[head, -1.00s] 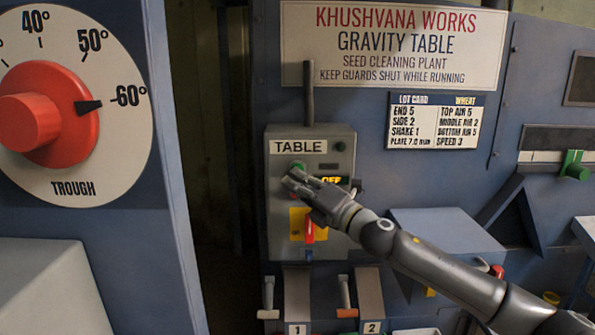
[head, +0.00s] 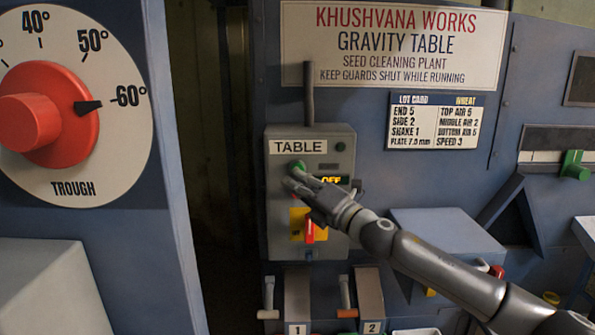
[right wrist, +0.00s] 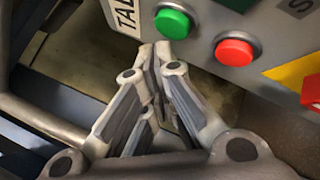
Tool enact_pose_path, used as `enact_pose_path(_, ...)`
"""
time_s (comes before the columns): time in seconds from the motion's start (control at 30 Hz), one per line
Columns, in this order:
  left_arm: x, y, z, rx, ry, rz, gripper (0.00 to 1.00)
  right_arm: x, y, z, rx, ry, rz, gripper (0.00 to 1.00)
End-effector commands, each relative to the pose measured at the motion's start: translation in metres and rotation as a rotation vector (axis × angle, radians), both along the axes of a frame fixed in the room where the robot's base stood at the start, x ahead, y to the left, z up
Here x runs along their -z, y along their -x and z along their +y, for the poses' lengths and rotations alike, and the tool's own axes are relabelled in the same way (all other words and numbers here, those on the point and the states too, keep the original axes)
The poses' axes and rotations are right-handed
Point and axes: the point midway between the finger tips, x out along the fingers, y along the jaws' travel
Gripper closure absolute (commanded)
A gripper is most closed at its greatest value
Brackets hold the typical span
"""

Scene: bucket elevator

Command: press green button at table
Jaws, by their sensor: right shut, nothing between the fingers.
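The grey TABLE control box (head: 335,220) is on the blue machine front. Its green button (head: 298,165) shows just above my right gripper's tips in the head view. In the right wrist view the green button (right wrist: 172,23) is above and slightly right of the fingertips, with the red button (right wrist: 234,52) to its right. My right gripper (head: 290,180) is shut and empty, its tips close to the box face near the green button. In the right wrist view the tips (right wrist: 160,48) appear below the button's rim; I cannot tell whether they touch. My left gripper is not in view.
A red switch handle (head: 310,231) on a yellow plate sits low on the box. Levers 1 (head: 269,295) and 2 (head: 346,295) stand below. A large red TROUGH dial (head: 65,115) is at left.

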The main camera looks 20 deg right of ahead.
Motion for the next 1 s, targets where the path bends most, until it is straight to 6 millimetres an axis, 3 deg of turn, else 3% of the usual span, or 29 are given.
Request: enact_pose_path(1.0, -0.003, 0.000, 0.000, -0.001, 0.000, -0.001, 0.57, -0.001, -0.012, -0.003, -0.001, 0.000, -0.001, 1.00)
